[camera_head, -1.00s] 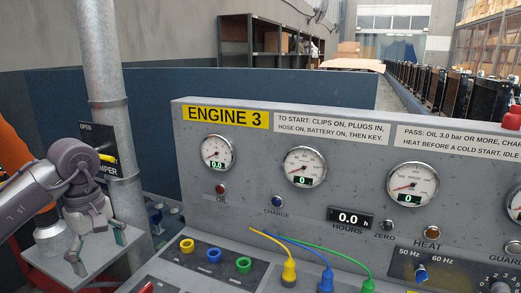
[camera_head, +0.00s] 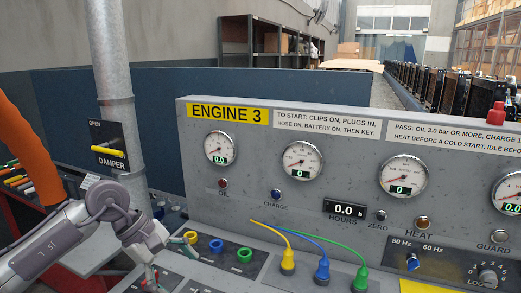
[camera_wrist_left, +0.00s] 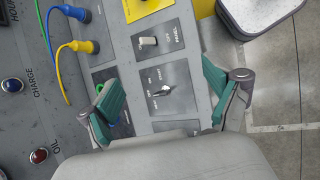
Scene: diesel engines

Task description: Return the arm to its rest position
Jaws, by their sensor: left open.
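My left arm (camera_head: 62,243) comes in low from the left in the head view. Its gripper (camera_head: 152,272) hangs at the near left of the engine 3 console, just below the colored sockets. In the left wrist view the gripper (camera_wrist_left: 160,85) is open, with its two green-padded fingers spread wide and nothing between them. The left finger hides part of the green socket. My right gripper is not in view.
The engine 3 console (camera_head: 268,212) has gauges and yellow, blue and green plugs with cables. A damper lever (camera_head: 108,151) sits on a plate on the grey pipe (camera_head: 114,60). A red cart with tools (camera_head: 20,183) stands at left. Open floor (camera_wrist_left: 285,100) shows in the wrist view.

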